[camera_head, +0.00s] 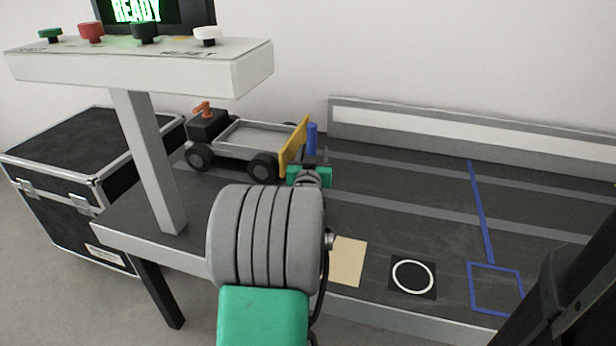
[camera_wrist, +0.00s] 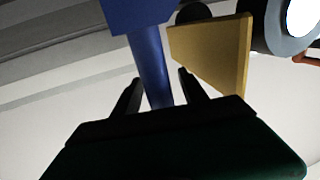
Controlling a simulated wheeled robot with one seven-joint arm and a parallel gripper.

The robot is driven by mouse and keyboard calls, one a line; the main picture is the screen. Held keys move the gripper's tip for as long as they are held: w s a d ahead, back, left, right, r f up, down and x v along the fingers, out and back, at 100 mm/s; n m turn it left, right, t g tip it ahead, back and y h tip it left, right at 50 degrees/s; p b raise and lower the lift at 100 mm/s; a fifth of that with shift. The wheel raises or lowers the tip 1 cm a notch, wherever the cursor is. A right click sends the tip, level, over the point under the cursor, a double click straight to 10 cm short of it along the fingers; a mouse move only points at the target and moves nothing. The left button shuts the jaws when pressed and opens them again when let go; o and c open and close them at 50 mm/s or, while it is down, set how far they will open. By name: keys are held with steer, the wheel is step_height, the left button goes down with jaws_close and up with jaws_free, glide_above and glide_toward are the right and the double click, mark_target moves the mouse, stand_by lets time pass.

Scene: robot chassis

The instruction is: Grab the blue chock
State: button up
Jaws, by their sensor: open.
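The blue chock (camera_head: 312,138) shows in the head view as an upright blue post just right of the cart's yellow panel (camera_head: 294,146); its lower part is hidden behind my gripper. In the wrist view the blue chock (camera_wrist: 150,62) is a round blue stem with a wider blue block at the top of the picture. My gripper (camera_head: 314,160) is at the post. In the wrist view my gripper (camera_wrist: 157,88) is open, with one dark finger on each side of the stem. A gap shows on the left; I cannot tell whether the right finger touches.
The yellow panel (camera_wrist: 222,50) is close to the right finger in the wrist view. The small cart (camera_head: 240,140) stands left of my gripper. A button console (camera_head: 150,65) rises at the left front. The dark table (camera_head: 400,190) is open to the right, with flat markings.

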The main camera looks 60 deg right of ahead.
jaws_close()
stand_by(0.5)
steer(key=shift+r, duration=0.1)
